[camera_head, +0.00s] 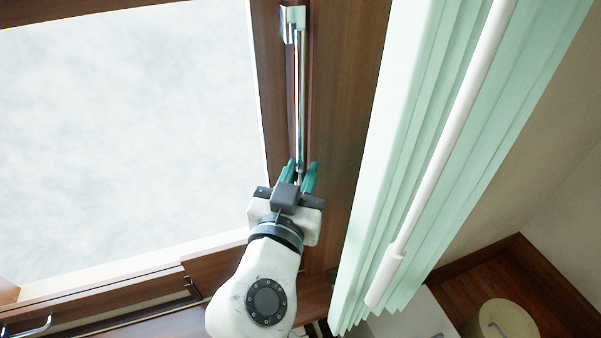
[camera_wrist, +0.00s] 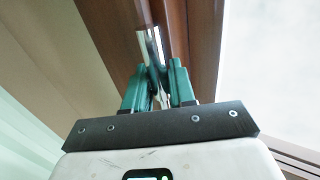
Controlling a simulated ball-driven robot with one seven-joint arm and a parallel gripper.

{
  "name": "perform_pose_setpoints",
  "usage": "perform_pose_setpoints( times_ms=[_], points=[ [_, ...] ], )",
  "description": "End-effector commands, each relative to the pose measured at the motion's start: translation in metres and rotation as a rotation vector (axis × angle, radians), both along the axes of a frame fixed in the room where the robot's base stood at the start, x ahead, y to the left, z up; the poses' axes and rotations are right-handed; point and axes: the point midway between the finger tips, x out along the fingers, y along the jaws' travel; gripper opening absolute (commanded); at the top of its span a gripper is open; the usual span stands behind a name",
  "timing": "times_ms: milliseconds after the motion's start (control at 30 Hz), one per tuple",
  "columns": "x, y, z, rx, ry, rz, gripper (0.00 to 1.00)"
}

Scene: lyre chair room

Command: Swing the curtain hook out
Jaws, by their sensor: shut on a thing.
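The curtain hook (camera_head: 299,95) is a long, thin shiny metal bar on the brown window frame, with a metal bracket (camera_head: 293,20) at its upper end. It runs down along the wood to my gripper (camera_head: 300,175). My gripper has green fingers, and they are shut on the bar near its lower end. In the wrist view the hook (camera_wrist: 150,45) passes between the two green fingers of my gripper (camera_wrist: 160,88). The fingers hide the bar's gripped part. The bar lies close along the frame in the head view; the gap to the wood is hard to judge.
A pale green pleated curtain (camera_head: 390,170) hangs right of the frame, with a white rod (camera_head: 450,140) in front of it. A bright window pane (camera_head: 130,130) is on the left. A beige round object (camera_head: 503,320) stands low at the right.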

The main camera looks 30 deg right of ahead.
Motion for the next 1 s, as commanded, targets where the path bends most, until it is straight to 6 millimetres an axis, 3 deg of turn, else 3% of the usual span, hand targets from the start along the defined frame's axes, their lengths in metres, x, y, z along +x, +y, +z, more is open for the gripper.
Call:
perform_pose_setpoints(
  times_ms=[467,1000],
  points=[
    [-0.003,0.001,0.002,0.003,0.011,0.001,0.0],
    [-0.067,0.014,0.019,0.063,0.316,0.001,0.0]
  ],
)
